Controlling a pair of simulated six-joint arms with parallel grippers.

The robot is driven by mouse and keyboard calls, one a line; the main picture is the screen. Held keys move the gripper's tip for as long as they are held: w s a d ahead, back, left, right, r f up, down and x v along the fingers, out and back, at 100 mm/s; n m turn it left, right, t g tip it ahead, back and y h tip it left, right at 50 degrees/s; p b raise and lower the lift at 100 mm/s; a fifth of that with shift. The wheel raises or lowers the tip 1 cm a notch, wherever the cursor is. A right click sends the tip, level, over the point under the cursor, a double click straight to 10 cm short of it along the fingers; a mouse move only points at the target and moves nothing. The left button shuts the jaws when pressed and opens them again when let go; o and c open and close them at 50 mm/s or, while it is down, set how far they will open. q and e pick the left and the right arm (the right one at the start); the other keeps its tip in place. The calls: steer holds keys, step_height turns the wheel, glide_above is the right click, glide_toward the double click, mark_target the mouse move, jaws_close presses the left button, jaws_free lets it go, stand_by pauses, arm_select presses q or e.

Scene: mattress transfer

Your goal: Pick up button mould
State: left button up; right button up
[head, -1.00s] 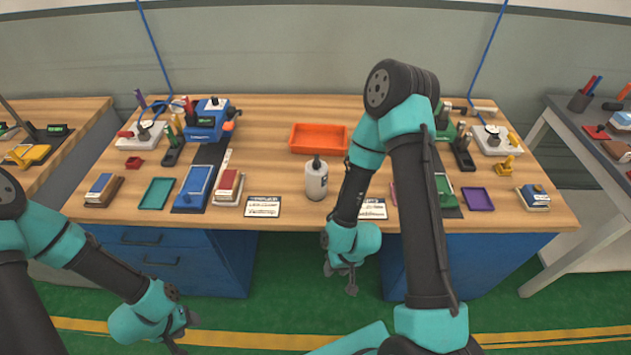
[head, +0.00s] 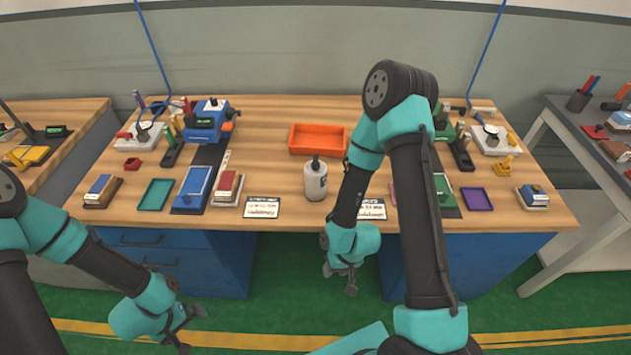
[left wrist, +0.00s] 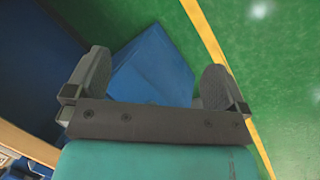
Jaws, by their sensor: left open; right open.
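I cannot tell for sure which object is the button mould. Candidates on the wooden table (head: 268,175) include a blue block-shaped tool (head: 194,188), a red-and-white block (head: 228,187) beside it, and a small red piece (head: 132,164) at the left. My left gripper (head: 190,329) is open and empty, low in front of the table's left side above the floor. In the left wrist view its fingers (left wrist: 155,88) are spread with nothing between them. My right gripper (head: 340,279) is open and empty, just in front of the table's front edge.
An orange tray (head: 318,151), a white bottle (head: 315,181), a teal tray (head: 156,194) and a purple tray (head: 477,199) stand on the table. A blue machine (head: 205,121) is at the back left. Blue drawers (head: 165,255) are under the table. My right arm hides part of the right side.

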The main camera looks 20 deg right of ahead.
arm_select(q)
steer(key=w+d+r+n+g, duration=0.1)
steer(key=w+d+r+n, duration=0.1)
steer(key=d+r+n, duration=0.3)
steer(key=n+t+h, duration=0.4)
steer(key=n+h, duration=0.5)
steer(key=n, duration=0.4)
glide_toward(307, 182)
steer(key=v, duration=0.5)
steer(key=shift+s+a, duration=0.1)
steer(key=shift+a, duration=0.15)
steer(key=x, duration=1.2)
steer(key=shift+d+r, duration=0.1)
steer(key=shift+r, duration=0.05)
steer(key=shift+x, duration=2.75)
